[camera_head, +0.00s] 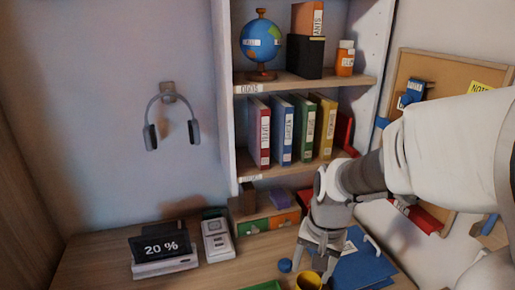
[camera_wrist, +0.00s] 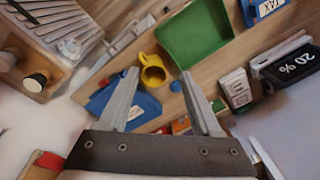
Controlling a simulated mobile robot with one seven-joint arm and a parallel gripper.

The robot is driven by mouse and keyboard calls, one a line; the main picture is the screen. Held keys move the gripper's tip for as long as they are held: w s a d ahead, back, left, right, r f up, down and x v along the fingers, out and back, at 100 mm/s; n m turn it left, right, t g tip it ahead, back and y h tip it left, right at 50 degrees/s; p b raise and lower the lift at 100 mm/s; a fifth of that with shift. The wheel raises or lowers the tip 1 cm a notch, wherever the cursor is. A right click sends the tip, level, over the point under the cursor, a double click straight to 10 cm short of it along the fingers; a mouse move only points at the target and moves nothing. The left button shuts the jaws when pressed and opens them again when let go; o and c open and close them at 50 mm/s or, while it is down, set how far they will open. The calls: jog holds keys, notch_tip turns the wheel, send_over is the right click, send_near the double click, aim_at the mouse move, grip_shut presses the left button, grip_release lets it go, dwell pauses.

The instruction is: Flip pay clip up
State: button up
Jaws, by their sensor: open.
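No label reading "pay" is legible in either view. A blue clip-like piece with a white label (camera_head: 413,91) is on the cork board at the right of the head view; its lettering is too small to read. A blue item labelled TAX (camera_wrist: 268,8) is cut off at the top right of the wrist view. My gripper (camera_head: 314,262) is open and empty, pointing down over the desk near a yellow mug (camera_head: 307,282). In the wrist view, the mug (camera_wrist: 152,71) appears between my spread fingers (camera_wrist: 160,74).
A blue flat item (camera_head: 362,266) lies right of my gripper. A green tray (camera_wrist: 196,34) lies near the mug. A display reading 20 % (camera_head: 163,248) and a white device (camera_head: 217,238) stand left. Shelves with binders (camera_head: 308,130) rise behind, and the cork board (camera_head: 440,75) is behind my arm.

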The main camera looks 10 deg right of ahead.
jog(key=w+d+f+m+g+h+b, duration=0.1)
jog(key=d+f+m+g+h+b, duration=0.1)
jog(key=d+f+m+h, duration=0.5)
jog(key=w+d+f+m+g+h+b, duration=0.15)
jog(key=d+f, duration=0.25)
jog(key=d, duration=0.6)
jog(key=w+d+r+m+h+b, duration=0.1)
jog(key=w+d+r+h+b, duration=0.1)
jog(key=w+d+r+h, duration=0.4)
jog(key=w+a+r+t+h+b, duration=0.1)
jog(key=w+a+r+t+h, duration=0.4)
jog(key=r, duration=0.6)
jog(key=w+d+g+y, duration=0.1)
jog(key=w+d, duration=0.1)
jog(key=d, duration=1.4)
grip_shut()
